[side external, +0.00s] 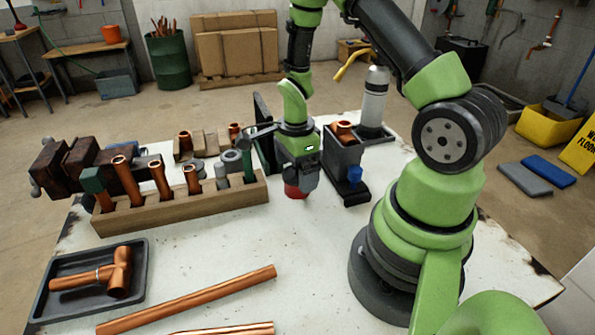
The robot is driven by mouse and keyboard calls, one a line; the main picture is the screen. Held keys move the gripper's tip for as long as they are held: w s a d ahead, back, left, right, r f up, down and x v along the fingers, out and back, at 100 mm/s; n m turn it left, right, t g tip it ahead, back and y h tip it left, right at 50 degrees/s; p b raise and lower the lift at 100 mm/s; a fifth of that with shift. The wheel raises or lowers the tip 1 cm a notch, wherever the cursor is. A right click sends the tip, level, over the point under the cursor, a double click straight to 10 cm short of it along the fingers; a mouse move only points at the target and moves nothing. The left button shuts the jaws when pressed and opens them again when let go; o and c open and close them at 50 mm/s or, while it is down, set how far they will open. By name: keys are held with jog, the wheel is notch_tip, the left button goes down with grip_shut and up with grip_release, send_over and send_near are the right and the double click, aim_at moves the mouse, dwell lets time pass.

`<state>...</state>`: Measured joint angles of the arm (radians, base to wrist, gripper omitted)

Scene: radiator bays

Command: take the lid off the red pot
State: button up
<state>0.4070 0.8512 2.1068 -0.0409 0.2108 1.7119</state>
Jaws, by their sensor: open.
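A small red pot (295,192) stands on the white tabletop near the middle of the side external view. Only its lower part shows. My gripper (297,182) points straight down over it, and its dark body and fingers cover the pot's top. The lid is hidden behind the gripper, so I cannot tell whether the fingers touch it. My gripper is open.
A wooden rack (180,212) with upright copper pipes stands close on the left. A dark box (346,170) with copper fittings and a thin dark upright panel (263,125) flank the gripper. A black tray (60,262) and loose copper pipes (190,300) lie in front. Table between is clear.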

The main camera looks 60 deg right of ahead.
jog(key=c, duration=1)
jog(key=shift+r, duration=0.1)
notch_tip(320, 180, up, 8)
jog(key=shift+r, duration=0.2)
jog(key=shift+a+r, duration=0.1)
jog(key=shift+r, duration=0.25)
jog(key=w+a+f+n, duration=0.1)
jog(key=a+n, duration=0.5)
jog(key=n, duration=1.2)
send_over(263, 231)
notch_tip(263, 231, down, 2)
jog(key=f, duration=0.1)
notch_tip(263, 231, down, 9)
jog(key=shift+f, duration=0.1)
